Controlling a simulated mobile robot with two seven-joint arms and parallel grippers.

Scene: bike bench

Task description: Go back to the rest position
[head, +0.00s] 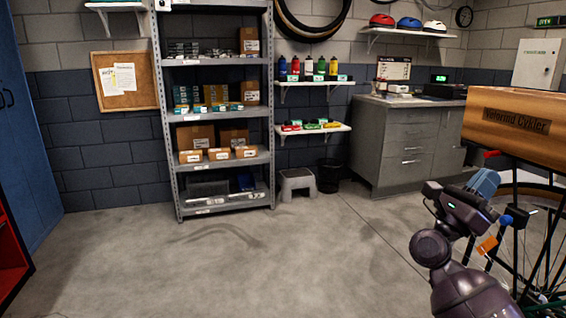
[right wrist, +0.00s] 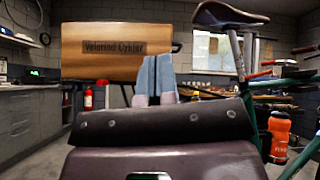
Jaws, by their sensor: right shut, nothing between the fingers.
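My right gripper (head: 487,181) is at the right of the head view, beside the wooden box and the bicycle wheel. Its pale blue fingers are together with nothing between them. In the right wrist view the fingers of the right gripper (right wrist: 155,77) stand upright side by side, in front of the wooden box. I cannot tell whether it touches anything. My left gripper is not in view.
A wooden box (head: 520,113) and a spoked wheel (head: 548,245) crowd the right side. A bike saddle (right wrist: 228,15) and orange bottle (right wrist: 279,135) show in the wrist view. A metal shelf (head: 220,160) and grey cabinet (head: 405,150) line the back. The floor (head: 230,270) is clear.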

